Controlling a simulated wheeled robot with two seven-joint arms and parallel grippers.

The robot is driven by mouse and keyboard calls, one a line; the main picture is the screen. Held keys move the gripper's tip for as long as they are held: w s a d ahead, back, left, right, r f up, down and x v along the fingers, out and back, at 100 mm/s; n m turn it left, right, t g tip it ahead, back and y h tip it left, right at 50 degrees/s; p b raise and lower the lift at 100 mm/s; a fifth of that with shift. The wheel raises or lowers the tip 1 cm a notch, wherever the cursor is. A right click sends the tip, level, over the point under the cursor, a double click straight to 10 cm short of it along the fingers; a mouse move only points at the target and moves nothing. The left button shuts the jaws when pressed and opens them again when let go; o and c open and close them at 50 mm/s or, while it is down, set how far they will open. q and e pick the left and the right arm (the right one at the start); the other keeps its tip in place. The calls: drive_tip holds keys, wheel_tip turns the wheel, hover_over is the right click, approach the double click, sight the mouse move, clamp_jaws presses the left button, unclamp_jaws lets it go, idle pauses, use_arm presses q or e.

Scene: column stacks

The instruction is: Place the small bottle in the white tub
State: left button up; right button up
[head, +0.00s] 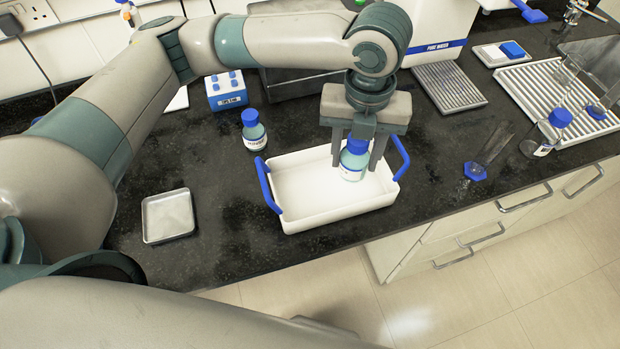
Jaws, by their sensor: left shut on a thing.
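The white tub (300,217) with blue handles stands on the dark bench near its front edge. My left gripper (364,160) points down over the right part of the tub. It is shut on a small bottle (352,172) with a blue cap and a pale label. The bottle is upright between the fingers, within the tub's outline; I cannot tell whether it touches the tub floor. The gripper hides part of the bottle's cap and the tub's back right rim. My right gripper is not in view.
Another blue-capped bottle (254,132) stands just behind the tub's left side. A small metal tray (168,216) lies to the left. A blue-capped bottle (546,134) and a glass cylinder (493,146) stand to the right. A blue rack (226,91) is at the back.

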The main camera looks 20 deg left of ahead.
use_arm(q)
drive_tip(key=a+f+p, duration=0.1)
drive_tip(key=a, duration=0.2)
drive_tip(key=s+a+f+p, duration=0.1)
drive_tip(key=a+f, duration=0.1)
drive_tip(key=a, duration=0.1)
drive_tip(key=s+a+f, duration=0.1)
drive_tip(key=a+f, duration=0.1)
drive_tip(key=a, duration=0.1)
drive_tip(key=shift+s+a+f+p, duration=0.1)
drive_tip(key=shift+s+f+p, duration=0.15)
drive_tip(key=shift+p, duration=0.15)
drive_tip(key=shift+w+f, duration=0.1)
wheel_tip(320, 180, down, 3)
drive_tip(key=shift+r+p, duration=0.2)
drive_tip(key=shift+p, duration=0.5)
drive_tip(key=shift+f, duration=0.6)
drive_tip(key=shift+f, duration=0.1)
drive_tip(key=o, duration=1.2)
